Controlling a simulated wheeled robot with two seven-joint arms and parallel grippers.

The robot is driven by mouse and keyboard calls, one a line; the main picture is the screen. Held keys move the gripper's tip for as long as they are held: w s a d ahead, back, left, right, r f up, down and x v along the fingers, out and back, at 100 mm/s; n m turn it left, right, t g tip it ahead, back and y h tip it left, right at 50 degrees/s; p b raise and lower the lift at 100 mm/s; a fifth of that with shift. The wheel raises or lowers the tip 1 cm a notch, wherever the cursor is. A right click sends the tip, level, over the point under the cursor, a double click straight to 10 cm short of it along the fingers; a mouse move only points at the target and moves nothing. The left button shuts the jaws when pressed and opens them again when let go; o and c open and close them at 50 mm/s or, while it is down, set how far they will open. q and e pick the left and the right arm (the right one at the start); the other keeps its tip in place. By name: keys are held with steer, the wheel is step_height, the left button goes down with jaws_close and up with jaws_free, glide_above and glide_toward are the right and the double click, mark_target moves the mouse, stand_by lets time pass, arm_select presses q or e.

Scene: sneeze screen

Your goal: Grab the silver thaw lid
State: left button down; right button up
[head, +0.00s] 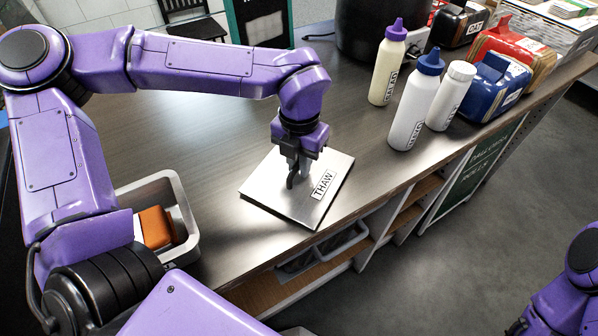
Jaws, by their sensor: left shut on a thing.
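The silver thaw lid (262,193) is a flat, square metal plate with a white label reading "THAW". It lies at or just above the counter, near its front edge; I cannot tell whether it touches the counter. My left gripper (291,182) points down over the middle of the lid and is shut on it. The gripper hides the part of the lid that it holds. My right arm shows only in part at the lower right corner, and its gripper cannot be seen.
On the counter (200,110), a purple-capped bottle (387,72), a blue-capped bottle (413,108) and a white bottle (450,97) stand right of the lid. Blue (493,88) and red (514,54) containers stand farther right. A grey bin (183,205) holds an orange-brown item (156,228) at left.

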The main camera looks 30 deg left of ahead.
arm_select(q)
steer(key=shift+r+p, duration=1.75)
steer(key=shift+r, duration=0.15)
steer(key=shift+r, duration=0.1)
